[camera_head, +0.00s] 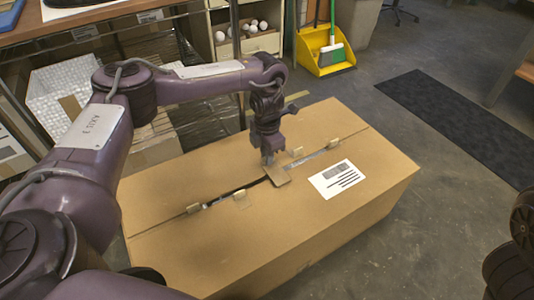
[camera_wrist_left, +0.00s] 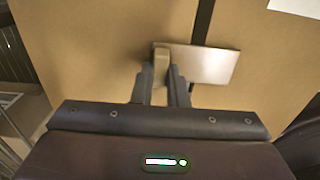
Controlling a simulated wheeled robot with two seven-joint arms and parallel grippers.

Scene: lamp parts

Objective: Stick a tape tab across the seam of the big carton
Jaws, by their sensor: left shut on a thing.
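The big carton (camera_head: 290,235) stands on the floor with its seam (camera_head: 232,192) running across its top from front left to back right. The seam shows as a dark gap in the middle and also shows in the wrist view (camera_wrist_left: 204,18). My left gripper (camera_head: 268,159) is shut on a small block on the tan tape tab (camera_head: 278,177). In the wrist view, the gripper (camera_wrist_left: 163,80) holds the block at the tab's left end, and the flat tab (camera_wrist_left: 208,66) lies across the seam line. I cannot tell whether the tab touches the carton. My right gripper is out of view.
A white label (camera_head: 337,179) is on the carton top. Shelving stands behind left; a yellow dustpan (camera_head: 325,58) and dark mat (camera_head: 455,122) lie beyond.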

